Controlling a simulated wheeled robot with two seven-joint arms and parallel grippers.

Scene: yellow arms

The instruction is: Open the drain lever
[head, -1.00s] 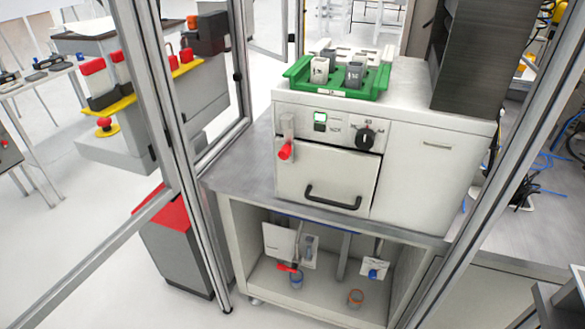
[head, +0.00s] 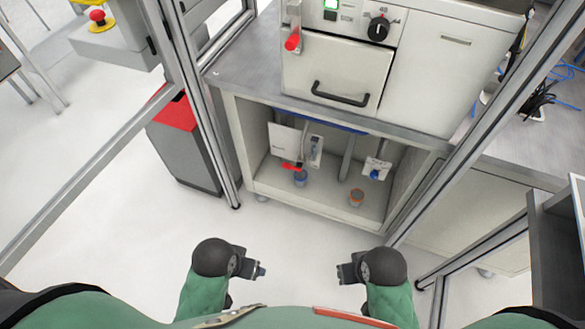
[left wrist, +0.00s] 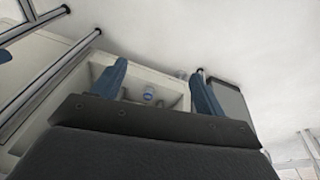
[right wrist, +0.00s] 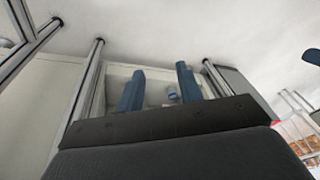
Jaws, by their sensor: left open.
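Inside the open cabinet (head: 246,152) under the machine, a small red lever (head: 289,165) sits on the left, just above a blue-rimmed fitting (head: 300,178). A blue handle (head: 375,174) sits on a white plate further right. A larger red handle (head: 292,41) is on the machine's upper left front. I cannot tell for certain which one is the drain lever. My left gripper (head: 262,270) is open, low in front of the cabinet. My right gripper (head: 340,271) faces it across a gap, with fingers apart in the right wrist view (right wrist: 158,90). Both are empty and away from the levers.
The machine's front has a black drawer handle (head: 341,95) and a knob (head: 379,28). An orange-rimmed fitting (head: 356,198) is on the cabinet floor. Metal frame posts (head: 205,110) stand left and right. A grey-and-red bin (head: 180,145) stands left. The floor ahead is clear.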

